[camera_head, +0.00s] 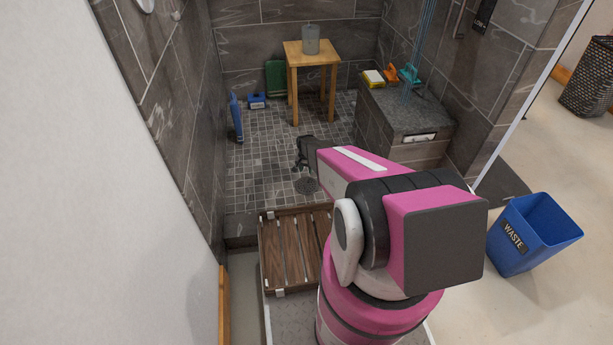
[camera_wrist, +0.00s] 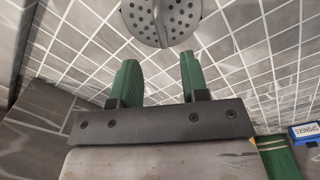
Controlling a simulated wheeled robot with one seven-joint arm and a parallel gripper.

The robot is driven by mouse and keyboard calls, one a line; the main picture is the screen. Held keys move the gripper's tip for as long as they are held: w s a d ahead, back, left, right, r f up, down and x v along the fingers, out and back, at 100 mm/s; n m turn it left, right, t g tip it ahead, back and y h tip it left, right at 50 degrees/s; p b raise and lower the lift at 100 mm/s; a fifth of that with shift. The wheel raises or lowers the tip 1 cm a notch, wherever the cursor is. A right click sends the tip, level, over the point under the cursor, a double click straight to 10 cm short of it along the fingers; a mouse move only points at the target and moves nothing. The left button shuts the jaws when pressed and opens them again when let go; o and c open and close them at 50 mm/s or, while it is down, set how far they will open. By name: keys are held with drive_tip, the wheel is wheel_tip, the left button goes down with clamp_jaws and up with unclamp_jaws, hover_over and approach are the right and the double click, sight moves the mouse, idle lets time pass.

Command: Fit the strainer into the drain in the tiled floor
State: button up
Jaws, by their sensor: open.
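The strainer (camera_wrist: 161,18) is a round grey metal disc with holes and a raised fin across it. In the wrist view it is at the top, cut off by the frame edge, just beyond my fingertips. In the head view a round grey perforated disc (camera_head: 306,186) shows at the drain's place on the tiled floor (camera_head: 262,160). I cannot tell whether it sits flush, and no separate drain opening shows. My gripper (camera_wrist: 160,72) has two green fingers, apart with nothing between them. In the head view my gripper (camera_head: 302,166) is just above the disc, partly hidden by my arm.
A wooden slatted mat (camera_head: 283,255) lies in front. A wooden stool (camera_head: 313,50) bearing a grey canister stands behind. A stone bench (camera_head: 412,115) with cleaning things is right. A blue bottle (camera_head: 236,117) and box (camera_head: 256,101) stand by the left wall. A blue waste bin (camera_head: 533,232) is outside.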

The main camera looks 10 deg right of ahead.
wheel_tip(320, 180, up, 3)
drive_tip(key=shift+r, duration=0.15)
idle(0.7)
